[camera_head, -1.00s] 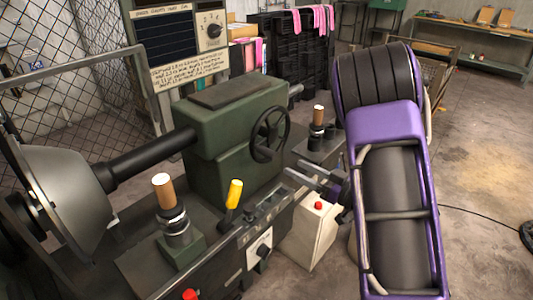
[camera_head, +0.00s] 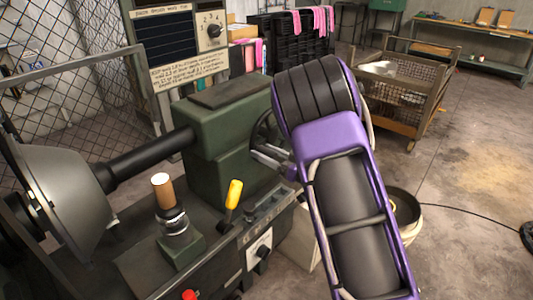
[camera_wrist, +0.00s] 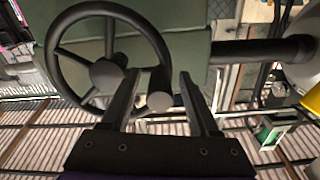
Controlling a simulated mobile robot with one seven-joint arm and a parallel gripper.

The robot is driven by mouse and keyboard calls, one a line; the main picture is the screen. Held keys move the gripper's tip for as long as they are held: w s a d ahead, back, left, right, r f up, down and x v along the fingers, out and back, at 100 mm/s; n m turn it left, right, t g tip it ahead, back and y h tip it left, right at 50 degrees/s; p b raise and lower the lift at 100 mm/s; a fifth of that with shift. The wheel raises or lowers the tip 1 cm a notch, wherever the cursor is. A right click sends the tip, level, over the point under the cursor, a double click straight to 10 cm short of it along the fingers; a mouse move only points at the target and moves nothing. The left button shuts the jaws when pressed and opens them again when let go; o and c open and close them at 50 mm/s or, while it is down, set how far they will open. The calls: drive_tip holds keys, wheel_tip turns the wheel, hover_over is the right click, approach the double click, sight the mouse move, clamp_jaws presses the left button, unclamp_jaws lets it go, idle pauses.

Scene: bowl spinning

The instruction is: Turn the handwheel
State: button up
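My gripper (camera_wrist: 160,73) is open at the wheel's lower right rim. In the head view only the left part of the handwheel (camera_head: 257,131) shows; my purple arm hides the rest. My gripper (camera_head: 268,161) is in front of its lower part there.
The green headstock (camera_head: 215,140) stands behind the wheel. A yellow-handled lever (camera_head: 234,193) and a wooden-topped post (camera_head: 163,190) stand on the lathe to the left. A bucket (camera_head: 412,215) is behind my arm. Open floor lies to the right.

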clamp_jaws()
idle(1.3)
